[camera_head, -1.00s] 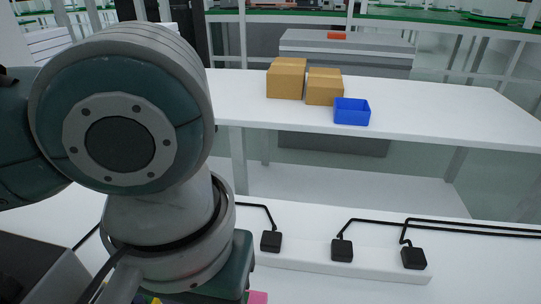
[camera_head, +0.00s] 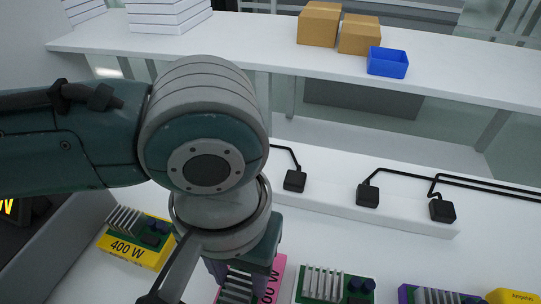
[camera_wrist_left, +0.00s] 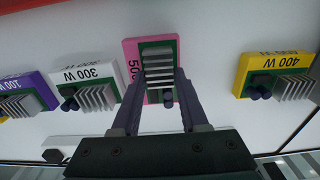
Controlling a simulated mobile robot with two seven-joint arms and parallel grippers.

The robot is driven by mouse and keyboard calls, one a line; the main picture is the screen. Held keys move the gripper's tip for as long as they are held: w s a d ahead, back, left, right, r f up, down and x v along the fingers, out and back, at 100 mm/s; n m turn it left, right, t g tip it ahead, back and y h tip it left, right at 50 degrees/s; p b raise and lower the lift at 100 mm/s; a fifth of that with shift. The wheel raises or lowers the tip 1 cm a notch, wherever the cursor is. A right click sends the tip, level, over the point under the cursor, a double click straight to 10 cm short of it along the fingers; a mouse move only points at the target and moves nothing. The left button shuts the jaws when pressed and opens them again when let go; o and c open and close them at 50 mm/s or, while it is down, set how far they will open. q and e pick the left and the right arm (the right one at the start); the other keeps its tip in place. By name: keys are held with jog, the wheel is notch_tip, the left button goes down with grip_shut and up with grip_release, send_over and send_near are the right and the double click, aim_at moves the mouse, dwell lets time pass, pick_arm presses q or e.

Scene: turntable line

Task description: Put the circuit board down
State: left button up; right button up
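The circuit board, green with a silver finned heat sink, sits on a pink block (camera_head: 272,278) marked 500 W. In the left wrist view the circuit board (camera_wrist_left: 158,62) is at the upper middle, with the pink block (camera_wrist_left: 131,52) beyond and to its left. My left gripper (camera_wrist_left: 158,82) points at it, one finger close along each side, and seems shut on it. In the head view my left wrist hides most of the board (camera_head: 236,290) and the fingertips. I cannot tell whether block and board rest on the table. My right gripper is not in view.
Similar boards stand on a yellow 400 W block (camera_head: 128,250) to the left, and on a white block (camera_head: 302,292) and a purple block (camera_head: 405,292) to the right. Black cabled boxes (camera_head: 368,196) sit on a white ledge behind. A blue bin (camera_head: 388,63) stands on the back table.

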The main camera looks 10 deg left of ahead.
pick_arm(q)
jog(key=o, duration=0.3)
jog(key=shift+o, duration=0.2)
